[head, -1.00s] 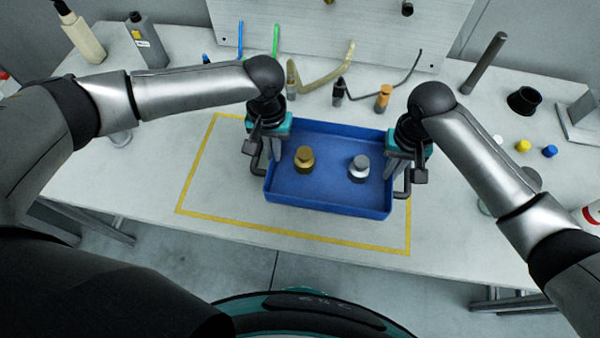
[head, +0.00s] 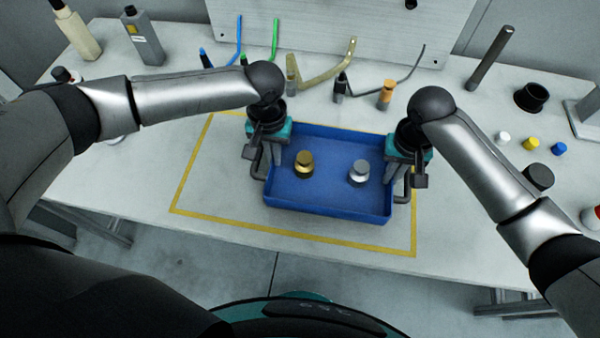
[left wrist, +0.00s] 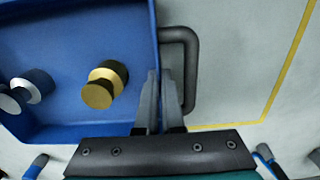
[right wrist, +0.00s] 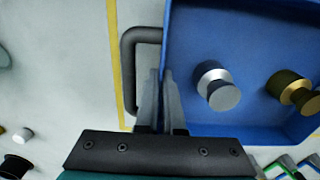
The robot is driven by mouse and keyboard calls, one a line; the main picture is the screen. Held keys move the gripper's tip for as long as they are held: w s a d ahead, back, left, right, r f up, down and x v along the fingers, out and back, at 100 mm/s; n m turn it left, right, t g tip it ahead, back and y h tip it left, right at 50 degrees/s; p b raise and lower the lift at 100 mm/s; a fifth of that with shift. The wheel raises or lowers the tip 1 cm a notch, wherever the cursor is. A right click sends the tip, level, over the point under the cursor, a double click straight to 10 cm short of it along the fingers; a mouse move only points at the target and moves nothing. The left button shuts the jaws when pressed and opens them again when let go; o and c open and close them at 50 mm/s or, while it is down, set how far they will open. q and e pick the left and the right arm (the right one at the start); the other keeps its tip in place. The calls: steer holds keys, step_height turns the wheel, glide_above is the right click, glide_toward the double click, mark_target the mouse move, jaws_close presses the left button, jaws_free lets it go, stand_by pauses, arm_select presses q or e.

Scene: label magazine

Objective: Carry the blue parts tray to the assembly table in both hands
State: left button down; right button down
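The blue parts tray (head: 330,208) is level over the pale table (head: 90,180), within a yellow outline (head: 290,238). A gold knob-like part (head: 304,165) and a silver one (head: 359,173) stand inside it. My left gripper (left wrist: 160,75) is at the tray's left wall, beside a dark handle (left wrist: 192,70). My right gripper (right wrist: 160,75) is at the right wall, beside the other handle (right wrist: 128,75). In each wrist view the fingers are close together on either side of the wall, closed on it. I cannot tell whether the tray touches the table.
Bottles (head: 144,38) stand at the back left. A grey panel (head: 320,35), coloured tubes and an orange-capped bottle (head: 386,94) are behind the tray. The table inside the outline, left of the tray, is clear.

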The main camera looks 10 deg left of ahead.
arm_select(q)
steer(key=shift+a+f+b, duration=0.1)
steer(key=shift+f+b, duration=0.5)
steer(key=shift+f, duration=0.1)
arm_select(e)
steer(key=shift+w+f, duration=0.1)
steer(key=shift+f, duration=0.6)
arm_select(q)
steer(key=c, duration=1)
jaws_free()
steer(key=shift+c, duration=0.2)
arm_select(e)
steer(key=c, duration=1)
jaws_free()
steer(key=shift+c, duration=0.2)
steer(key=shift+r, duration=0.1)
arm_select(q)
step_height(320, 180, up, 12)
arm_select(e)
step_height(320, 180, up, 12)
